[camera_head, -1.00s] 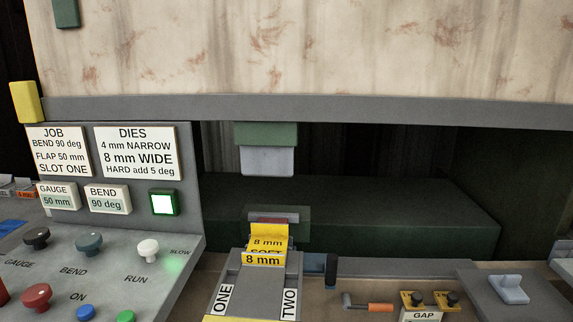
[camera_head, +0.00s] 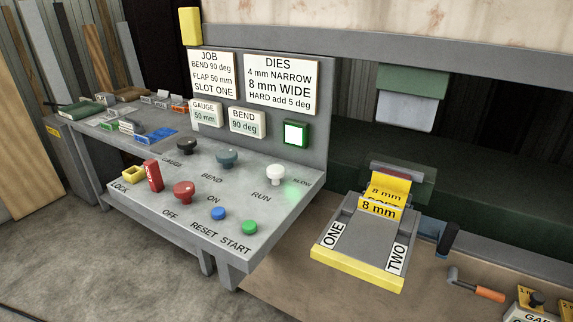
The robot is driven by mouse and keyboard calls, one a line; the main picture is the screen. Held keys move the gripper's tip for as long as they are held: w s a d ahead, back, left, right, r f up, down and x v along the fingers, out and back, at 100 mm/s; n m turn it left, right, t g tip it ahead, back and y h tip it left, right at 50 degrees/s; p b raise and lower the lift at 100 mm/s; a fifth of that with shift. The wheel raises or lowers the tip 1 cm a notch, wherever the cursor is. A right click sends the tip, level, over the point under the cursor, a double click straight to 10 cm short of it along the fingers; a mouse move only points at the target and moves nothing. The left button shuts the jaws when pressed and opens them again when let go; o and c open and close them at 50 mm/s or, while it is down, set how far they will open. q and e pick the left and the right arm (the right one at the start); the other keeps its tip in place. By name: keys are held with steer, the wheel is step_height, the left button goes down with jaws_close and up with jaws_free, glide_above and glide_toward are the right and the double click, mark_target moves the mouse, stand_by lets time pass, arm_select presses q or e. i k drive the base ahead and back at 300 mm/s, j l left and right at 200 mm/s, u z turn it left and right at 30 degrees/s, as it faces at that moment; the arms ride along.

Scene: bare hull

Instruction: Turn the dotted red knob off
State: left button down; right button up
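The red knob (camera_head: 184,191) stands on the sloping grey control panel (camera_head: 136,205), towards its front left. The label OFF is printed in front of it and ON to its right. Its dot is too small to make out, so I cannot tell which label it points at. A red upright block (camera_head: 153,176) stands just left of the knob, beside a yellow hasp-like piece (camera_head: 133,173) near the label LOCK. Neither of my grippers is in view.
Black (camera_head: 187,146), blue-grey (camera_head: 227,158) and white (camera_head: 275,174) knobs sit behind; blue (camera_head: 218,213) and green (camera_head: 249,227) buttons sit right of the red knob. A green lamp (camera_head: 295,134) is lit. Open floor (camera_head: 60,250) lies front left.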

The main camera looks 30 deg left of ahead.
mark_target(183, 191)
steer(key=u, duration=1.5)
